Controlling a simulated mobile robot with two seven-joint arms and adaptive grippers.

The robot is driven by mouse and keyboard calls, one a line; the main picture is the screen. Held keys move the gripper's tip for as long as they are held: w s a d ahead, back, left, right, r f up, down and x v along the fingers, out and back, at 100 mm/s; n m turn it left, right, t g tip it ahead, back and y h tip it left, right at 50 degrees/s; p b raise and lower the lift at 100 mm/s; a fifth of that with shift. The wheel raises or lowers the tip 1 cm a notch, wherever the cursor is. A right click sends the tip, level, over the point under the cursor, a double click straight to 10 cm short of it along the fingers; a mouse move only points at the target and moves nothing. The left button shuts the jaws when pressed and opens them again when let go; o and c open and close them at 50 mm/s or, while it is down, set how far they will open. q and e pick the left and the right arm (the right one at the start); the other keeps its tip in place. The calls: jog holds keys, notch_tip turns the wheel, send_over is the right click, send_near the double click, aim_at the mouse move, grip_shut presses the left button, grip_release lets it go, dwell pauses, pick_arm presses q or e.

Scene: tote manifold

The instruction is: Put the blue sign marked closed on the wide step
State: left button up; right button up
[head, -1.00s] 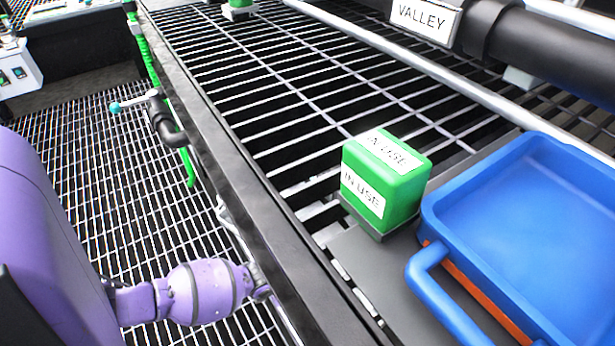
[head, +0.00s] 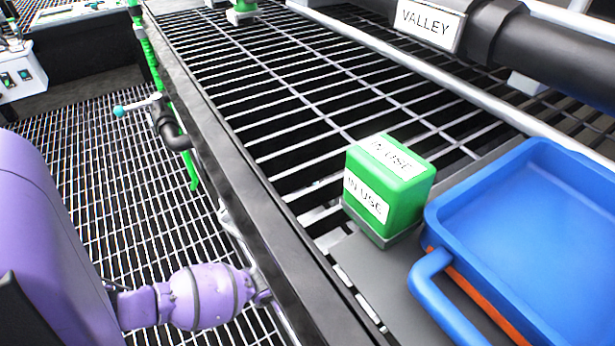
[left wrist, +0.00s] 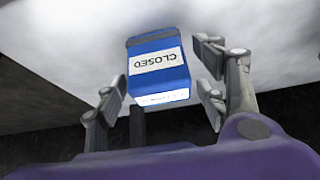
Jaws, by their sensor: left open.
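The blue sign (left wrist: 158,72), a block with a white label reading CLOSED, shows in the left wrist view, upside down in the picture. My left gripper (left wrist: 165,92) is open, with its fingers apart on both sides of the sign; I cannot tell whether any finger touches it. A pale surface lies behind the sign. In the head view the blue sign is not seen, and my left arm's purple links end at the dark beam, with the gripper hidden. My right gripper is in neither view. I cannot make out the wide step for certain.
A dark pipe carries a VALLEY sign (head: 428,22). A long dark beam (head: 240,190) edges the grating. A teal-tipped valve handle (head: 135,105) sticks out at left.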

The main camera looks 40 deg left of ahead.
pick_arm(q)
jog(key=p+v, duration=0.5)
jog(key=v, duration=0.6)
jog(key=shift+s+r+p, duration=0.2)
jog(key=shift+r+p, duration=0.15)
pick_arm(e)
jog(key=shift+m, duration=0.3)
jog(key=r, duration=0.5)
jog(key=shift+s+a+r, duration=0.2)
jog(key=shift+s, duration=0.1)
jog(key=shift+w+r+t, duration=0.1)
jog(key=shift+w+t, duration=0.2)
